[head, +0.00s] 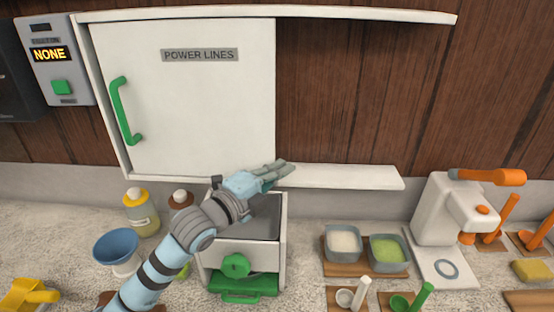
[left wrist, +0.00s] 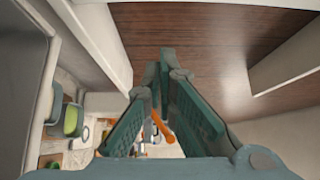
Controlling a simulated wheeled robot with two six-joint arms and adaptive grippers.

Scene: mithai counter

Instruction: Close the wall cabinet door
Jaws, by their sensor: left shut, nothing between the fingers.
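The white wall cabinet door (head: 205,100) bears a "POWER LINES" label and a green upright handle (head: 124,112) near its left edge. It covers the left part of the space between a long white upper ledge (head: 370,15) and a lower ledge (head: 345,177). Brown wood shows to its right. My left gripper (head: 280,172) is shut and empty, by the door's lower right corner and the lower ledge. I cannot tell whether it touches either. The left wrist view shows its fingers (left wrist: 165,65) together, with brown wood beyond. My right gripper is not in view.
Below stand a grey-white box with a green knob (head: 236,265), a blue bowl (head: 116,247), bottles (head: 141,212), two tubs (head: 388,253) and a white machine with an orange handle (head: 440,210). A control box reading "NONE" (head: 58,75) hangs left of the door.

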